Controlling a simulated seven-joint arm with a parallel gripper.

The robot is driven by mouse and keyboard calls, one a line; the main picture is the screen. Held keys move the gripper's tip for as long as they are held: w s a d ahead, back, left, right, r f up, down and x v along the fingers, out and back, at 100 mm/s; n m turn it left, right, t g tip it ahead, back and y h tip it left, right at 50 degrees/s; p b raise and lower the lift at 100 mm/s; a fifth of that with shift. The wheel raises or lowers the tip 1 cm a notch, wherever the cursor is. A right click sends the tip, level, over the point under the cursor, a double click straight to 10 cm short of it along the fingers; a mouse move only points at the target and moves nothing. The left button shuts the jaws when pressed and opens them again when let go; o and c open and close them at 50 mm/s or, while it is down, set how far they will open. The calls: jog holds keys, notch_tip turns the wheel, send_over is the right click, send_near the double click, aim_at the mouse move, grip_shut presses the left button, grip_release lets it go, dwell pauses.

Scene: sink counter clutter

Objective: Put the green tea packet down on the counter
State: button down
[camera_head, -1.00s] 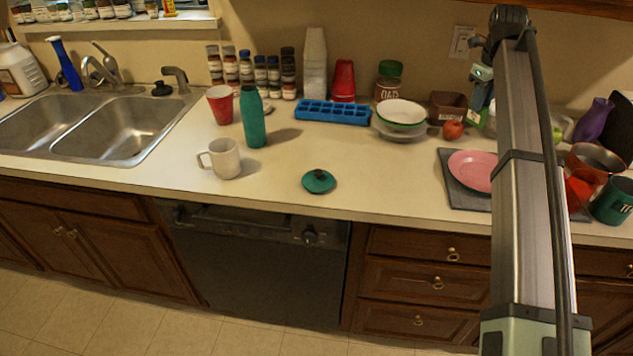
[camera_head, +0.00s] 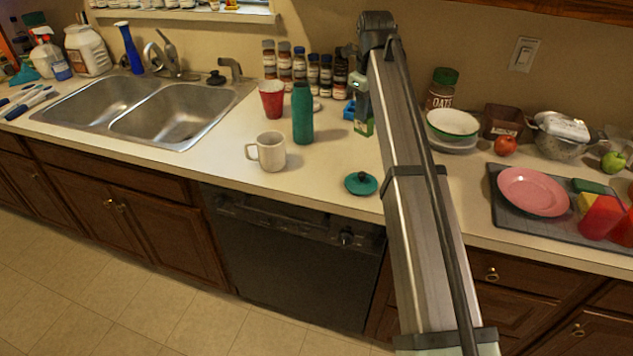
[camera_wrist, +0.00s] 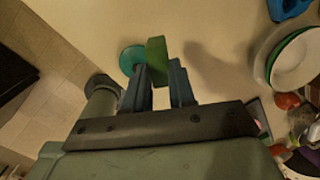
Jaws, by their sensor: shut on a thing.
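The green tea packet (camera_head: 366,123) is upright in my gripper (camera_head: 361,98), above the counter (camera_head: 320,172). In the head view it hangs in front of the blue ice tray (camera_head: 349,110), which my arm and the packet mostly hide. In the wrist view the packet (camera_wrist: 157,52) shows as a green block at the fingertips of my gripper (camera_wrist: 164,75), which is shut on it. Pale bare counter (camera_wrist: 210,45) lies beyond it. A shadow falls on the counter to its right. I cannot tell the exact height of the packet above the counter.
A teal lid (camera_head: 361,184) lies near the front edge. A teal bottle (camera_head: 302,114), white mug (camera_head: 268,151) and red cup (camera_head: 272,98) stand to the left. Spice jars (camera_head: 312,72) line the wall. A bowl stack (camera_head: 453,123) and red apple (camera_head: 505,145) are right.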

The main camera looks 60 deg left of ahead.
jog(key=shift+s+f+n+g, duration=0.3)
jog(key=shift+s+f+n, duration=0.75)
jog(key=shift+s, duration=2.2)
jog(key=shift+s+f+n+g, duration=0.3)
jog(key=shift+s+n, duration=1.45)
jog(key=shift+s, duration=1.45)
jog(key=shift+a+f, duration=0.2)
jog(key=shift+f, duration=2.1)
jog(key=shift+a+f, duration=0.15)
jog(key=shift+f, duration=2.15)
jog(key=shift+f, duration=0.1)
jog(key=c, duration=0.9)
grip_release()
jog(key=shift+c, duration=0.2)
notch_tip(320, 180, up, 12)
jog(key=d, duration=0.1)
jog(key=shift+w, duration=0.25)
jog(key=shift+d, duration=0.1)
